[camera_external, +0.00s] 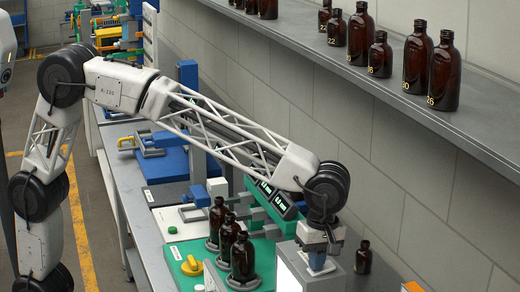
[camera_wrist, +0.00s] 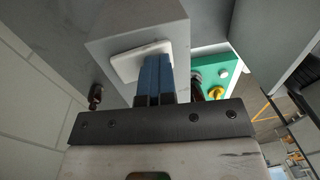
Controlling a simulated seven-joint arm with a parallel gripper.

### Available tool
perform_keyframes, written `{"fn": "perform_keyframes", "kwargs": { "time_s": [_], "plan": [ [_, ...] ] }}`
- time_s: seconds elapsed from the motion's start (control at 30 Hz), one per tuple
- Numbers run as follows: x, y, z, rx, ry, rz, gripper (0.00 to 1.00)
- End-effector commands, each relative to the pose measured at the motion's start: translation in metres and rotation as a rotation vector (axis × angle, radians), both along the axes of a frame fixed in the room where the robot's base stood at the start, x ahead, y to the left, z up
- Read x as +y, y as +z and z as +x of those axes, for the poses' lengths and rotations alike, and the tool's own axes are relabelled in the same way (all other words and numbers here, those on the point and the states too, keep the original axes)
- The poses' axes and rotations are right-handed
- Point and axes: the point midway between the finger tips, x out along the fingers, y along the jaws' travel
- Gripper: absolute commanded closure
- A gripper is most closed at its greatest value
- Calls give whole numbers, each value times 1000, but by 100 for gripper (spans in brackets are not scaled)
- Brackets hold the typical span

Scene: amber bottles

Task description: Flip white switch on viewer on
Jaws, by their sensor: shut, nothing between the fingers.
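The viewer is a grey box (camera_external: 345,273) at the lower right of the outside view, with a bright white face on its left side. In the wrist view the box (camera_wrist: 120,35) fills the upper middle. The white switch (camera_wrist: 126,66) is a pale rounded plate on the box's top, partly hidden by my fingers. My gripper (camera_external: 317,262) points down over the box top. In the wrist view my gripper's (camera_wrist: 154,60) blue fingers are together and empty, with their tips over or at the switch. I cannot tell whether they touch it.
A small amber bottle (camera_external: 363,258) stands just right of the viewer. Several amber bottles (camera_external: 243,260) stand on a green base (camera_external: 190,268) with a yellow knob (camera_external: 192,265) to the left. A shelf (camera_external: 440,125) with more bottles runs along the wall above.

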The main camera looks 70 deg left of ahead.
Motion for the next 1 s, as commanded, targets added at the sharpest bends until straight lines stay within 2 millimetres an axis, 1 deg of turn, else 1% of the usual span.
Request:
{"fn": "perform_keyframes", "kwargs": {
  "time_s": [0.17, 0.67, 1.0],
  "plan": [
    [0, -2, 1, 2, 1, 2, 100],
    [0, 1, 15, 4, 1, 2, 100],
    [0, 3, 16, 2, 1, 1, 100]
  ]
}}
